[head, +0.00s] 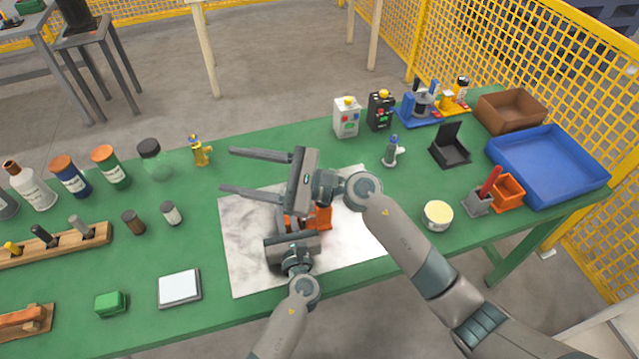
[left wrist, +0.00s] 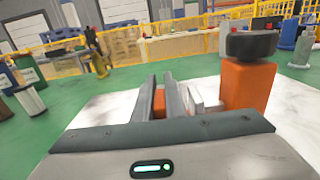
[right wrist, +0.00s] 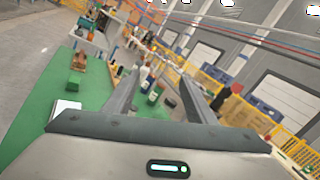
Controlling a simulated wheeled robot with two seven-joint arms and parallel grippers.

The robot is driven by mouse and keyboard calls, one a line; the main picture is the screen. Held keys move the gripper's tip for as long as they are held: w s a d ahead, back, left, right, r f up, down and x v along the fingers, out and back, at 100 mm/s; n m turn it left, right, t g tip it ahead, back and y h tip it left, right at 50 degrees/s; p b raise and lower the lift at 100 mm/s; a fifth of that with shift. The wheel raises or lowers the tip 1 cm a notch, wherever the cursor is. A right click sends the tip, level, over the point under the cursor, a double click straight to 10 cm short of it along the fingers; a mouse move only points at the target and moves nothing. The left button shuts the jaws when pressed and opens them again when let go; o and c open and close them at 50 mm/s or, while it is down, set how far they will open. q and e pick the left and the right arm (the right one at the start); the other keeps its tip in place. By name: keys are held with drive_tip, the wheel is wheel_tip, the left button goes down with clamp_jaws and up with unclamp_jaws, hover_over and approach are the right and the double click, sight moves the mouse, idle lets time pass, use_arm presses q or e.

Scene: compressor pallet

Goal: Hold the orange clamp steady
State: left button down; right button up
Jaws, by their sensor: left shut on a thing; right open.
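The orange clamp (head: 323,216) stands on the white marbled mat (head: 250,275) and is partly hidden by my two grippers in the head view. In the left wrist view its upright orange block with a dark top (left wrist: 247,88) stands to the right of my fingers. My left gripper (head: 291,217) is shut on an orange part of the clamp (left wrist: 158,103). My right gripper (head: 227,170) is open, its two fingers pointing left above the back of the mat. The right wrist view shows nothing between its fingers (right wrist: 158,95).
Several bottles (head: 110,167) and a yellow valve-like piece (head: 199,151) stand at the left and back. A wooden holder (head: 60,246), green block (head: 110,302) and white pad (head: 179,289) lie left. A blue tray (head: 585,180), brown box (head: 512,107) and bowl (head: 437,215) are right.

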drive_tip(key=w+d+f+m+t+h, duration=0.1)
drive_tip(key=d+f+m+t+h, duration=0.1)
drive_tip(key=d+m+t, duration=0.3)
drive_tip(key=w+d+f+m+t+h, duration=0.1)
drive_tip(key=d+f+m+t+h, duration=0.2)
drive_tip(key=d+m+t+h, duration=0.2)
drive_tip(key=w+d+f+m+t+h, duration=0.1)
drive_tip(key=d+f+m+t+h, duration=0.2)
drive_tip(key=d+m+t, duration=0.2)
drive_tip(key=shift+w+d+f+m+t+h, duration=0.2)
drive_tip(key=shift+m+t, duration=0.1)
drive_tip(key=shift+m, duration=0.25)
drive_tip(key=shift+w+d+f+m+t+h, duration=0.15)
drive_tip(key=shift+m+t, duration=0.15)
drive_tip(key=shift+m, duration=0.25)
drive_tip(key=s+d+f+h, duration=0.2)
drive_tip(key=s+f+h, duration=0.1)
drive_tip(key=s+f, duration=0.2)
drive_tip(key=shift+s+d+f+m+g, duration=0.25)
drive_tip(key=shift+s+f+m+g, duration=0.15)
drive_tip(key=shift+f, duration=0.3)
drive_tip(key=shift+w, duration=0.15)
drive_tip(key=x, duration=1.1)
drive_tip(key=shift+w+a, duration=0.15)
drive_tip(key=shift+w, duration=0.2)
drive_tip(key=shift+f, duration=0.1)
drive_tip(key=c, duration=1.1)
